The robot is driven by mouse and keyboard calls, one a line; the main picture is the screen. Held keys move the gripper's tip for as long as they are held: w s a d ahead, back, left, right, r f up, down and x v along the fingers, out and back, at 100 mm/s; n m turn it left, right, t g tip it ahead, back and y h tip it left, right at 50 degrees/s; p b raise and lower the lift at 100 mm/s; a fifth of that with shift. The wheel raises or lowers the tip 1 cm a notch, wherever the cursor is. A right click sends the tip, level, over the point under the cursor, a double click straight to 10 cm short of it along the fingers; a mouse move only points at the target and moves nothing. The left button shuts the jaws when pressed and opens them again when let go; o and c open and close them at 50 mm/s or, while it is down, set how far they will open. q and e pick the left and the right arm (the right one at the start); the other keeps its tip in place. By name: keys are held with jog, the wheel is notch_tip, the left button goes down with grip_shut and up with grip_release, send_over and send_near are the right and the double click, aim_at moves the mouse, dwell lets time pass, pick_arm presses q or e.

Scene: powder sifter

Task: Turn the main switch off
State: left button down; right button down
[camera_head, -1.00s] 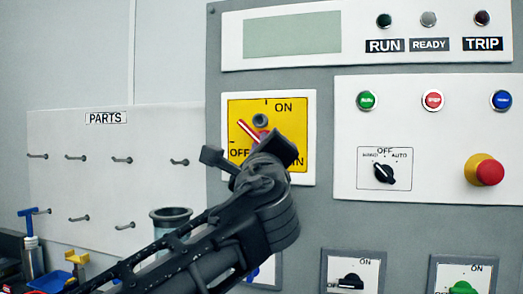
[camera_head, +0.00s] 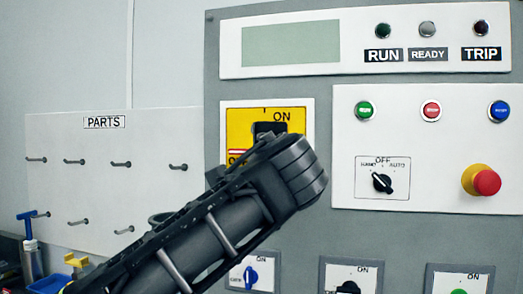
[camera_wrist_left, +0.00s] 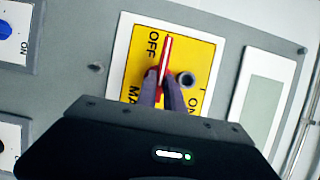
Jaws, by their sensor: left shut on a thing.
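The main switch is a red-and-white handle (camera_head: 238,152) on a yellow plate (camera_head: 240,122) marked ON and OFF. In the head view the visible handle end lies about level, pointing left, just by the OFF label. My left gripper (camera_head: 270,128) covers the rest of the handle and plate. In the left wrist view my two dark fingers (camera_wrist_left: 168,88) are shut on the handle (camera_wrist_left: 166,55), one on each side. There the handle's tip stands beside the word OFF on the plate (camera_wrist_left: 205,60). My right gripper is in neither view.
A panel with push buttons, a small selector knob (camera_head: 382,183) and a red emergency knob (camera_head: 486,182) is to the right. Smaller switches (camera_head: 348,287) sit below. A display (camera_head: 291,43) is above. A PARTS board (camera_head: 105,160) with pegs hangs at left.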

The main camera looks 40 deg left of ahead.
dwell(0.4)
pick_arm(q)
jog(key=c, duration=1.5)
grip_release()
jog(key=shift+o, duration=0.2)
